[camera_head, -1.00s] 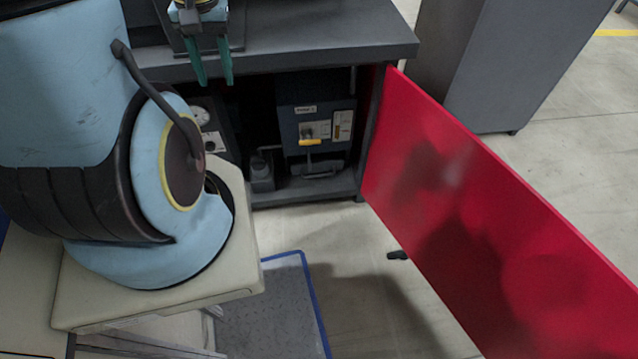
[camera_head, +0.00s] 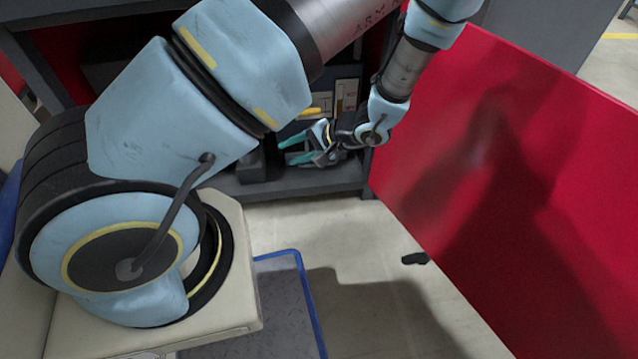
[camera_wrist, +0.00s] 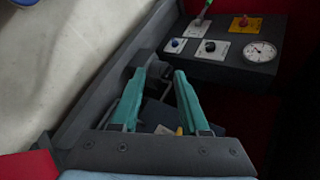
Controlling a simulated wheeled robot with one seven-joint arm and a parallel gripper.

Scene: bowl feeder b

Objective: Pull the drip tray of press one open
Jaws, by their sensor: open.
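A dark blue boxed unit (camera_head: 347,88) stands inside the open cabinet. A yellow handle (camera_head: 312,111) and a pale label show on its front. I cannot read which press it is. Its lower front, where a tray-like part showed earlier, is largely hidden behind my gripper and wrist, so I cannot make out the drip tray. My gripper (camera_head: 284,152) is low in front of this unit, pointing left, with its green fingers apart and nothing seen between them. In the wrist view the open fingers (camera_wrist: 158,76) have dark shapes behind them, and a yellow bit shows near their base.
The red door (camera_head: 500,170) stands open at right, close to my wrist. A panel with a gauge (camera_wrist: 260,52) and knobs shows in the wrist view.

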